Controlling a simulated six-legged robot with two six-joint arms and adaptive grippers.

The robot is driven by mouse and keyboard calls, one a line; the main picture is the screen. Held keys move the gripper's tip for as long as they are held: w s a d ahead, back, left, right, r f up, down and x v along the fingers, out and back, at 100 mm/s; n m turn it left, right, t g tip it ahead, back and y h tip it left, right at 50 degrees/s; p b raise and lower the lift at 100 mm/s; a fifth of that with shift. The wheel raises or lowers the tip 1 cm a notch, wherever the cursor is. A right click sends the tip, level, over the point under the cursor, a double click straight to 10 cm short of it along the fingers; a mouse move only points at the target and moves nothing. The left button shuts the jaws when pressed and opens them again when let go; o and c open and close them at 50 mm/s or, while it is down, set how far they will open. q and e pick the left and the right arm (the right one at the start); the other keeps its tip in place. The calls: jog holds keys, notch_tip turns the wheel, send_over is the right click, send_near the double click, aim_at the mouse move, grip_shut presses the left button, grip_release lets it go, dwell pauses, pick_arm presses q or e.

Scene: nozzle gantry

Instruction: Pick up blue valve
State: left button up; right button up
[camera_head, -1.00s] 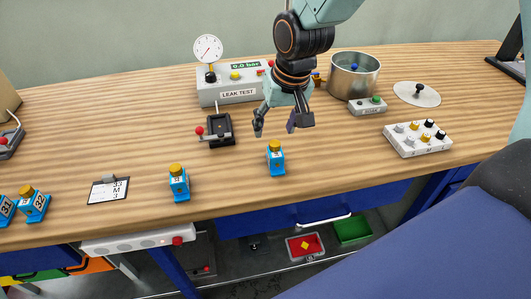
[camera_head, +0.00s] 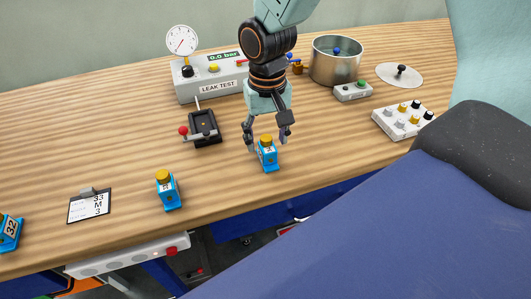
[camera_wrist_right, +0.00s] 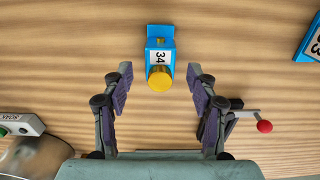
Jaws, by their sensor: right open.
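A blue valve (camera_head: 268,157) with a yellow cap stands upright near the table's front edge. A second blue valve (camera_head: 168,192) stands to the left, and another (camera_head: 9,232), labelled 32, is at the far left edge. My left gripper is not seen.
A black fixture with a red-knobbed lever (camera_head: 204,128) stands behind left of the gripper. The leak test box (camera_head: 215,85), metal pot (camera_head: 336,62), small box with a green button (camera_head: 352,91), knob panel (camera_head: 402,121) and clipboard (camera_head: 90,206) are around. Bare wood lies between the valves.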

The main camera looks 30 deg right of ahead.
jog(key=shift+f, duration=0.85)
jog(key=shift+s+f, duration=0.25)
jog(key=shift+f, duration=0.05)
jog(key=shift+s+a+f, duration=0.1)
jog(key=shift+s, duration=0.15)
jog(key=shift+w+f, duration=0.1)
jog(key=shift+w, duration=0.2)
jog(key=shift+w+f, duration=0.1)
jog(key=shift+w, duration=0.05)
jog(key=shift+c, duration=1.4)
jog(key=shift+s+r, duration=0.2)
jog(key=shift+s, duration=0.15)
jog(key=c, duration=0.5)
jog(key=shift+w+f, duration=0.1)
jog(key=shift+w, duration=0.05)
grip_shut()
